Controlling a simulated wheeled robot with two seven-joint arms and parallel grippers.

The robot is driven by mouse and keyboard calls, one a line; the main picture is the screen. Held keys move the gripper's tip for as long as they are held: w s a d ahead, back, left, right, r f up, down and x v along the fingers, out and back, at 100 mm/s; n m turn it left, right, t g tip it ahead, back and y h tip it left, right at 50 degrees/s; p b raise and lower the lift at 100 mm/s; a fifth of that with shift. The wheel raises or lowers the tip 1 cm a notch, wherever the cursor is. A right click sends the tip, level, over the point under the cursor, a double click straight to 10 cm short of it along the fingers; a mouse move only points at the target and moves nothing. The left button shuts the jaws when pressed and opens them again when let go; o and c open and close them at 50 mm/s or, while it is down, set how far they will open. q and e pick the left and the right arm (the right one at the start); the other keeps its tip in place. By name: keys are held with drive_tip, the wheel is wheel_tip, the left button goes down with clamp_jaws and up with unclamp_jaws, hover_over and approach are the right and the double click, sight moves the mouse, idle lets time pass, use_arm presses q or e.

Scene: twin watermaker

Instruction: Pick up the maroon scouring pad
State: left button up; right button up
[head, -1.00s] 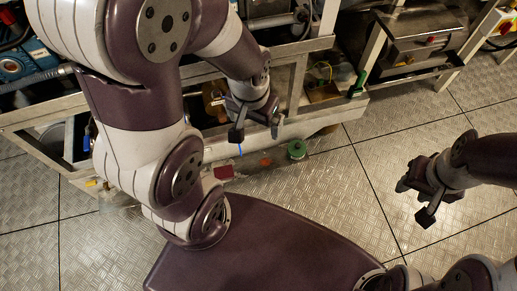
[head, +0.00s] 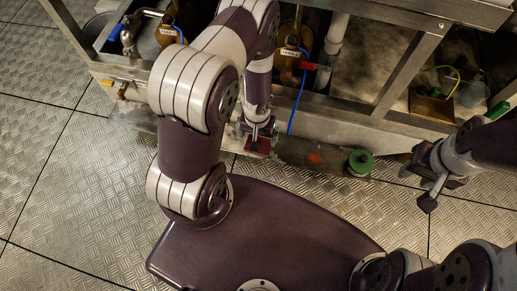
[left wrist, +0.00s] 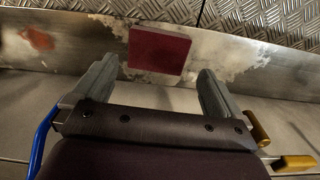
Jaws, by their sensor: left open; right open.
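The maroon scouring pad (head: 259,146) is a flat square on the worn metal ledge low on the frame. In the left wrist view the pad (left wrist: 158,51) lies just beyond my left fingertips, roughly centred between them. My left gripper (left wrist: 156,70) is open and empty, with one finger on each side of the pad's line. In the head view my left gripper (head: 257,130) is right at the pad and partly covers it. I cannot tell whether it touches. My right gripper (head: 417,188) is open and empty at the right, away from the pad.
A blue tube (head: 298,105) and a red-handled valve (head: 307,66) are above, inside the metal frame (head: 405,75). The patterned floor (head: 75,190) at left is clear.

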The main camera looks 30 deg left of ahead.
sight(264, 144)
use_arm(q)
wheel_tip(264, 144, down, 6)
drive_tip(key=b, duration=0.5)
drive_tip(key=shift+w+d+f, duration=0.1)
drive_tip(key=shift+w+f, duration=0.05)
drive_tip(key=shift+r, duration=0.25)
drive_tip(key=c, duration=0.8)
use_arm(e)
wheel_tip(264, 144, down, 5)
drive_tip(key=shift+f, duration=0.1)
use_arm(q)
drive_tip(key=shift+o, duration=0.2)
drive_tip(key=shift+r+p, duration=0.15)
drive_tip(key=shift+p, duration=0.25)
use_arm(e)
drive_tip(key=shift+r, duration=0.2)
